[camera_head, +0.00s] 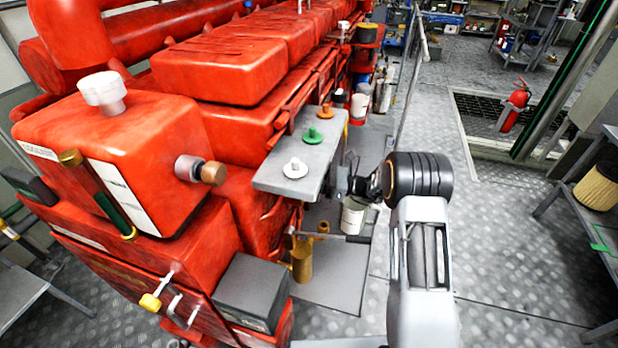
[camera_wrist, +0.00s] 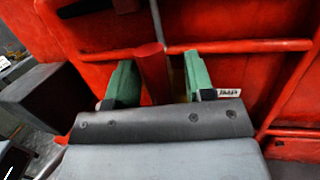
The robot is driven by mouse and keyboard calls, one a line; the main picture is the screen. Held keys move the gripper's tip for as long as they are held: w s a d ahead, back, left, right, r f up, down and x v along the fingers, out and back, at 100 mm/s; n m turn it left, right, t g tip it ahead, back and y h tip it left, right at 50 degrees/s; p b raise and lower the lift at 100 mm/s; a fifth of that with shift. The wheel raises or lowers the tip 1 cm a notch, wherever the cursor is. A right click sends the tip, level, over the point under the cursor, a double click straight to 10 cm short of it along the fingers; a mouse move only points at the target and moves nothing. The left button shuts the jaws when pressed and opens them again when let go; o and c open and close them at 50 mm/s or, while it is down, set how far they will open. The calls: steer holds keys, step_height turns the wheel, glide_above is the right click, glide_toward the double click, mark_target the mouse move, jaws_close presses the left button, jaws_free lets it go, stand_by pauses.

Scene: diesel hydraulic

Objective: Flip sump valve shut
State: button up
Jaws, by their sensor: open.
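In the wrist view my gripper (camera_wrist: 160,78) is open, with one green finger on each side of a red lever handle (camera_wrist: 152,72). The handle stands nearly upright in the picture, closer to the left finger, with no clear contact. A white label (camera_wrist: 229,93) beside the right finger is partly covered; its visible letters look like the end of "SUMP". The handle's lower end and the valve body are hidden behind my gripper. In the head view my gripper reaches toward the red engine beside a grey shelf; its fingertips and the lever cannot be made out there.
The grey shelf (camera_head: 268,178) juts from the engine (camera_head: 225,70) close to my wrist, carrying white, green and orange knobs. A white bucket (camera_head: 353,216) and a brass cylinder (camera_head: 302,262) stand below. A red horizontal pipe (camera_wrist: 240,47) crosses beyond the fingers.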

steer(key=b+v, duration=0.2)
steer(key=v, duration=1)
steer(key=shift+d, duration=0.2)
steer(key=s+a+r+n+g+h, duration=0.3)
steer(key=s+n+h, duration=0.2)
steer(key=s, duration=0.1)
steer(key=s+a+r+n+g+h, duration=0.2)
steer(key=s+a+r+n+h, duration=0.15)
steer(key=s, duration=0.35)
steer(key=s+d+r+n+t+h+p, duration=0.1)
steer(key=s+d+n+t+h, duration=0.4)
steer(key=s+n+h, duration=0.6)
steer(key=shift+s+d+r, duration=0.25)
steer(key=shift+d+r, duration=0.25)
steer(key=shift+n, duration=0.25)
